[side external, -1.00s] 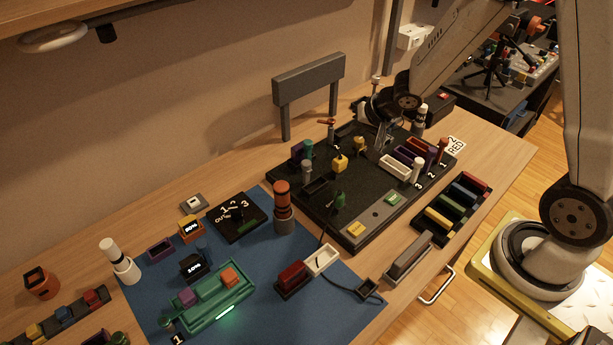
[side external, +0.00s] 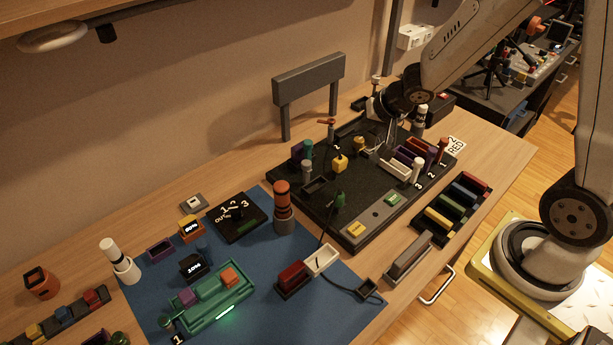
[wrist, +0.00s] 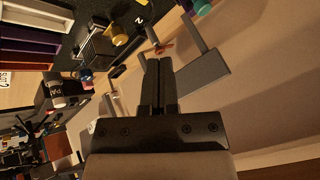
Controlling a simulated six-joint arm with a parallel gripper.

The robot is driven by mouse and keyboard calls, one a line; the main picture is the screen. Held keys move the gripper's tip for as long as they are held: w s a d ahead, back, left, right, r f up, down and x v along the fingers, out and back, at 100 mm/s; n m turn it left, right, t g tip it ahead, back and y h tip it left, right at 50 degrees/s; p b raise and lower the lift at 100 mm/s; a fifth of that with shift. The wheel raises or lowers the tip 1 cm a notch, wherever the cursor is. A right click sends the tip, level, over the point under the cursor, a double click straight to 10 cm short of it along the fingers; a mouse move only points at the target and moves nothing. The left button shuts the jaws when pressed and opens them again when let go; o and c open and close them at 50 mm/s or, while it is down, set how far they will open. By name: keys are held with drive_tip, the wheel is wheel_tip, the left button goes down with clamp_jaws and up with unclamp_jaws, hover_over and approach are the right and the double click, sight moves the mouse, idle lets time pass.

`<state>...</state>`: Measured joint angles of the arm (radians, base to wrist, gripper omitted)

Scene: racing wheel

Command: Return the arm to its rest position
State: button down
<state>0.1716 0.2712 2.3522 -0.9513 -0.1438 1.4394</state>
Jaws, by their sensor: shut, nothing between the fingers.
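My gripper (side external: 389,140) hangs over the back right part of the black board (side external: 278,196) in the side view. It is near the white and purple slots and small in this view. In the wrist view my gripper (wrist: 159,62) shows its two fingers pressed together with nothing between them. The fingers point past the board's edge, toward the grey panel on posts (wrist: 203,72) and the wall. My arm reaches in from the right.
The grey panel (side external: 309,82) stands at the table's back edge. Upright pegs, including a red one (side external: 442,149), rise from the board. A rack of coloured blocks (side external: 457,207) lies front right. A blue mat (side external: 262,262) with a green tray (side external: 215,304) lies left.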

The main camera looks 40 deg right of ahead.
drive_tip(key=s+a+n+g, duration=0.4)
drive_tip(key=s+n, duration=0.3)
drive_tip(key=s, duration=0.5)
drive_tip(key=shift+s+a+r, duration=0.2)
drive_tip(key=shift+a, duration=0.25)
idle(0.7)
